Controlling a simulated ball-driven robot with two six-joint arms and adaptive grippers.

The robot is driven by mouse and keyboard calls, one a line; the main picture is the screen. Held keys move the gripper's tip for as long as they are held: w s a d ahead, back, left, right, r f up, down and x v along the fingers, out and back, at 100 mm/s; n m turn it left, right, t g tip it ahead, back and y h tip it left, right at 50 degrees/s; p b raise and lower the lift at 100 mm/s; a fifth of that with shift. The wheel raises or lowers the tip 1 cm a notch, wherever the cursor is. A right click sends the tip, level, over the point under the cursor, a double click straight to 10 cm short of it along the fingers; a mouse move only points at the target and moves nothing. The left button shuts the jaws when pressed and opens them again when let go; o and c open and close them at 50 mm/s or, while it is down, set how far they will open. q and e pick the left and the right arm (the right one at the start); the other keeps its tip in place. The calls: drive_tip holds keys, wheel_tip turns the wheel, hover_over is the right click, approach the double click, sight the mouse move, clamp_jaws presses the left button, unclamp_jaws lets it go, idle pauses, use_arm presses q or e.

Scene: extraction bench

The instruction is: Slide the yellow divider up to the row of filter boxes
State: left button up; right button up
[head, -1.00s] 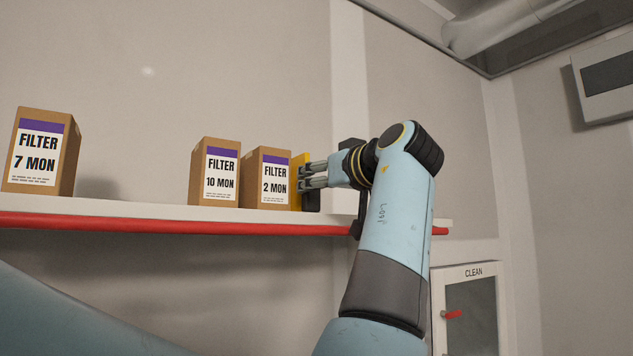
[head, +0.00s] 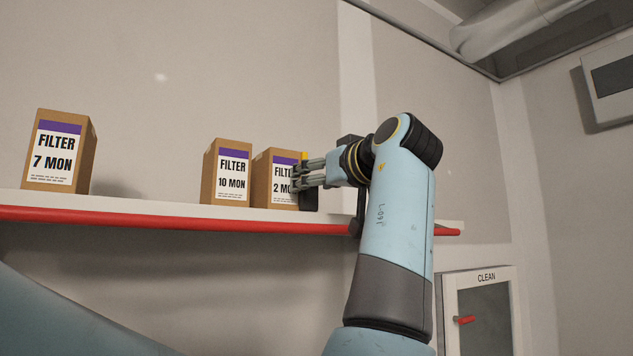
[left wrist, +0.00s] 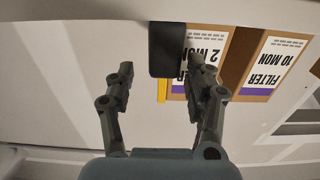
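The yellow divider (head: 304,156) stands on the shelf at the right end of the box row, beside the 2 MON filter box (head: 262,180); whether they touch is unclear. In the left wrist view, upside down, the divider is a thin yellow strip (left wrist: 162,90) by the 2 MON box (left wrist: 203,50), with a black block (left wrist: 167,50) beside it. The 10 MON box (head: 226,172) stands left of it. My left gripper (head: 296,174) is at the divider, hiding most of it. Its fingers are apart in the wrist view (left wrist: 160,75), with the black block between or beyond them. My right gripper is out of view.
A 7 MON filter box (head: 58,152) stands apart at the shelf's left. The white shelf (head: 130,207) has a red front edge and bare room between 7 MON and 10 MON. A cabinet marked CLEAN (head: 482,300) is at lower right.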

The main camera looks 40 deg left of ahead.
use_arm(q)
wheel_tip(320, 180, up, 10)
idle(0.6)
drive_tip(key=shift+f, duration=0.1)
idle(0.3)
